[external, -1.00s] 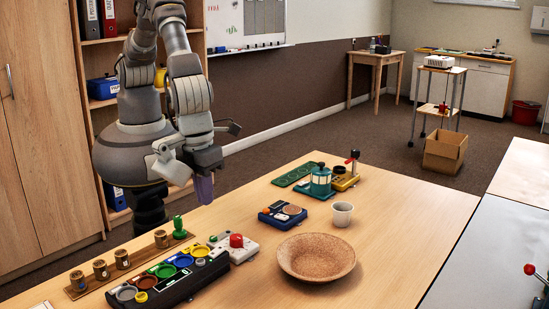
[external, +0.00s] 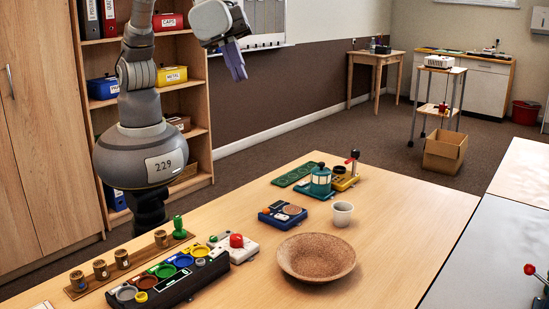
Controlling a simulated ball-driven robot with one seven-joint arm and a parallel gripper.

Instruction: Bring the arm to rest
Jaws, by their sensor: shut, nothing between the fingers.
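My gripper (external: 236,62) is raised high above the far left part of the table, in front of the wall by the whiteboard. Its fingers point down and are together with nothing between them. It is well apart from everything on the table. My arm rises from the round grey body marked 229, and its upper part runs out of the top of the picture.
The wooden table (external: 390,222) carries a brown bowl (external: 316,257), a white cup (external: 342,213), a blue scale-like device (external: 282,214), a teal device (external: 320,182) and a black tray with coloured rings (external: 168,279). A shelf (external: 199,130) stands behind my body. The table's front right is clear.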

